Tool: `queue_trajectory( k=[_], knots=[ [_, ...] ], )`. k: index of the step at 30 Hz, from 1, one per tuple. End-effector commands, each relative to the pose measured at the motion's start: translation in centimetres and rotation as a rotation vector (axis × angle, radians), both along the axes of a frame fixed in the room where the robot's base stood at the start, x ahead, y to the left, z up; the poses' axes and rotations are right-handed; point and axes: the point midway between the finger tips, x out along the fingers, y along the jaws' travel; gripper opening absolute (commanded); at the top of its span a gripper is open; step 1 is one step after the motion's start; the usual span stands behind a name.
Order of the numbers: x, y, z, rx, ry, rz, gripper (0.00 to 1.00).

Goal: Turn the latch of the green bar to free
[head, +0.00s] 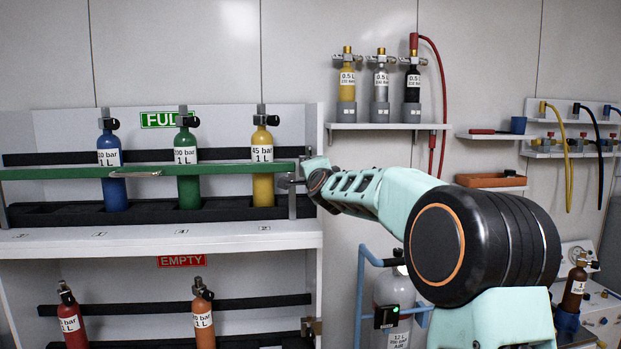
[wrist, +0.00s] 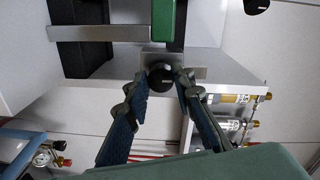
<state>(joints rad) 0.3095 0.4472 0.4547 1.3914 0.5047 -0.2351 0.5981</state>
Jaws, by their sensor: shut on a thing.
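The green bar (head: 230,168) runs level across the front of the upper shelf and the three cylinders on it. Its end also shows at the top of the wrist view (wrist: 164,18). The latch is at the bar's right end, with a dark round knob (wrist: 160,76) in front of a metal plate. My gripper (wrist: 163,82) has its two fingers on either side of this knob and is shut on it. In the head view my gripper (head: 303,172) is small at the bar's right end, and my arm partly hides it. The latch's exact angle is hard to tell.
Behind the bar stand a blue cylinder (head: 110,185), a green cylinder (head: 187,185) and a yellow cylinder (head: 263,185). A red cylinder (head: 72,325) and an orange cylinder (head: 203,322) stand below. A small wall shelf (head: 385,127) with small bottles is to the right.

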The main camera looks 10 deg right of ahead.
Motion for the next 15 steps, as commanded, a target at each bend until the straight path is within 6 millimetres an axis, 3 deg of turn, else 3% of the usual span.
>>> queue_trajectory(
  k=[15],
  knots=[
    [0.00, 0.09, -0.01, 0.047, 0.001, 0.001, 0.00]
  ],
)
